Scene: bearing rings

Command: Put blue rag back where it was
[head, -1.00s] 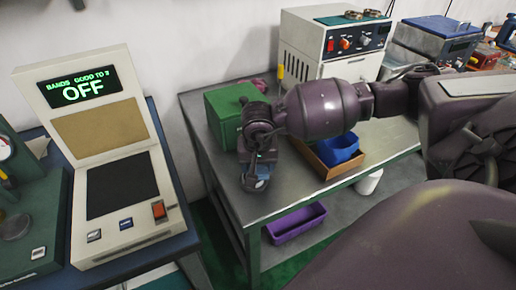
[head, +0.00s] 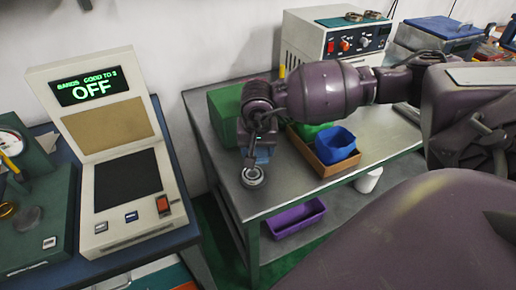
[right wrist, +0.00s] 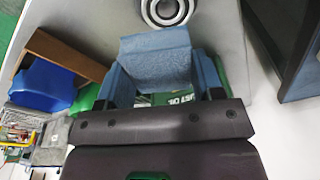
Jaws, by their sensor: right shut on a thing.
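The blue rag (head: 264,155) hangs from my right gripper (head: 256,146) above the left end of the metal bench. In the right wrist view the rag (right wrist: 155,60) spans the space between the fingers, and folds of blue show at both sides. My right gripper (right wrist: 160,88) is shut on it; its fingertips are largely hidden. A metal bearing ring (head: 252,176) lies on the bench just in front of the rag. The ring (right wrist: 167,10) also shows at the top of the right wrist view, apart from the rag. My left gripper is not in view.
A green box (head: 224,118) stands behind the gripper. A brown tray (head: 326,168) with blue (head: 335,144) and green bins is to the right. A purple bin (head: 292,218) is on the lower shelf. The bench's front edge is close to the ring.

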